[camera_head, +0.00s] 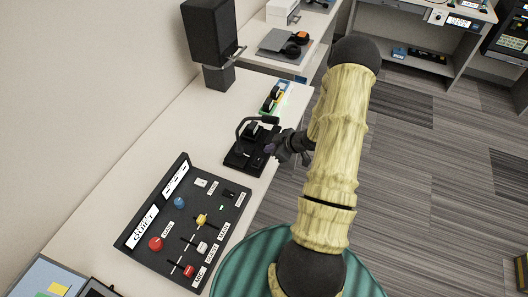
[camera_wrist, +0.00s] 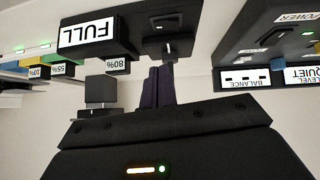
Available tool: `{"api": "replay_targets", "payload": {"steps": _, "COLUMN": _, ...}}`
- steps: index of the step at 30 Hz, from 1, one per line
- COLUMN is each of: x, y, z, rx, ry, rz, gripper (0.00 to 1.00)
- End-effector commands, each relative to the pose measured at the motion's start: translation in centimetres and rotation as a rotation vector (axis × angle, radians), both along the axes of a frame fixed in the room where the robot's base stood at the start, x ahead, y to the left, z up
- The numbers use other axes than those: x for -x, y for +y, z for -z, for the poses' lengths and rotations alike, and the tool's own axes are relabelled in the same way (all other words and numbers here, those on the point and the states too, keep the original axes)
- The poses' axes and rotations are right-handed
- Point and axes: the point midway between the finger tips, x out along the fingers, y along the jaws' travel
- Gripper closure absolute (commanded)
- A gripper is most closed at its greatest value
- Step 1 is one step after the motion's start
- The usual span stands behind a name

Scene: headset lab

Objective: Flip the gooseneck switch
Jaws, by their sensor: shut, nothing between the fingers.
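A black gooseneck unit (camera_head: 241,160) with a flat base and a curved dark neck stands on the pale bench, near its right edge. My gripper (camera_head: 273,148) reaches in from the right, at the unit's right side. In the wrist view, which looks upside down, a black block carries a small light-tipped switch (camera_wrist: 168,47). The dark fingers of my gripper (camera_wrist: 158,70) are shut and empty, with their tips close to that switch. I cannot tell whether they touch it. A black part with a FULL label (camera_wrist: 95,32) is beside it. My arm covers the area right of the unit.
A black control panel (camera_head: 150,208) with coloured knobs and sliders lies on the near bench. A green-edged device (camera_head: 274,96) and a black speaker (camera_head: 210,35) stand farther back. A teal round surface (camera_head: 235,268) is at the bottom. Open floor lies to the right.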

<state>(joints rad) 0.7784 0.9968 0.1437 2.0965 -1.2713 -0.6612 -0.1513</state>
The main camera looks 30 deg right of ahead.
Motion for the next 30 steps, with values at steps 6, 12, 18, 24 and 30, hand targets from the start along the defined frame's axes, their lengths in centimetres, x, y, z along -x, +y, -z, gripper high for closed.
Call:
{"api": "replay_targets", "payload": {"steps": 6, "x": 2.0, "y": -2.0, "z": -2.9, "rx": 0.003, "ry": -0.002, "rz": -0.002, "gripper": 1.0}}
{"api": "replay_targets", "payload": {"steps": 12, "x": 2.9, "y": -3.0, "z": -4.0, "rx": 0.0, "ry": 0.0, "rz": 0.0, "gripper": 1.0}}
{"api": "replay_targets", "payload": {"steps": 18, "x": 3.0, "y": -3.0, "z": -4.1, "rx": -0.001, "ry": -0.001, "rz": 0.002, "gripper": 1.0}}
{"api": "replay_targets", "payload": {"steps": 24, "x": 3.0, "y": -3.0, "z": -4.1, "rx": -0.001, "ry": 0.0, "rz": 0.001, "gripper": 1.0}}
{"api": "replay_targets", "payload": {"steps": 30, "x": 3.0, "y": -3.0, "z": -4.1, "rx": -0.001, "ry": 0.0, "rz": 0.001, "gripper": 1.0}}
